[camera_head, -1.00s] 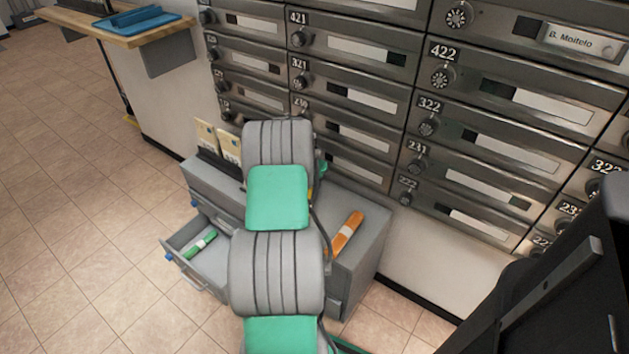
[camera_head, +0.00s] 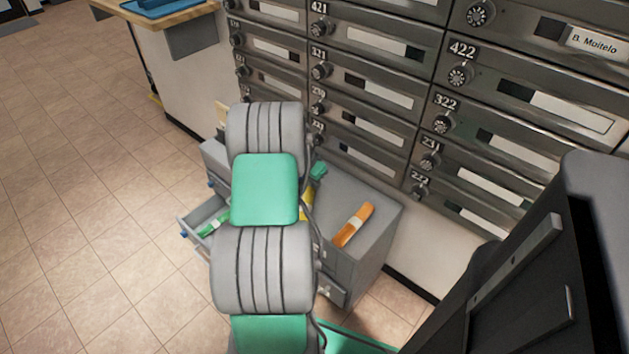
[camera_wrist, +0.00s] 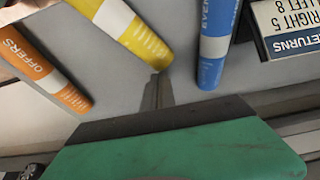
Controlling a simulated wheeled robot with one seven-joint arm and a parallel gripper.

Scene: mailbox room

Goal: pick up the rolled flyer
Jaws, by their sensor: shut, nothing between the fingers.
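Several rolled flyers with white bands lie on the grey cabinet top. In the wrist view an orange roll marked OFFERS (camera_wrist: 42,65) is at left, a yellow roll (camera_wrist: 128,28) is at top middle, and a blue roll (camera_wrist: 216,40) is right of it. The orange roll also shows in the head view (camera_head: 353,224). A green roll (camera_head: 213,222) lies in the open drawer (camera_head: 198,213). My gripper (camera_wrist: 158,82) is shut and empty, its fingertips near the lower end of the yellow roll and left of the blue one.
A RETURNS sign (camera_wrist: 288,28) stands right of the blue roll. Numbered metal mailboxes (camera_head: 375,90) rise behind the cabinet (camera_head: 372,245). A wooden counter with a blue tray (camera_head: 150,8) is at upper left. Tiled floor (camera_head: 90,190) is clear at left.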

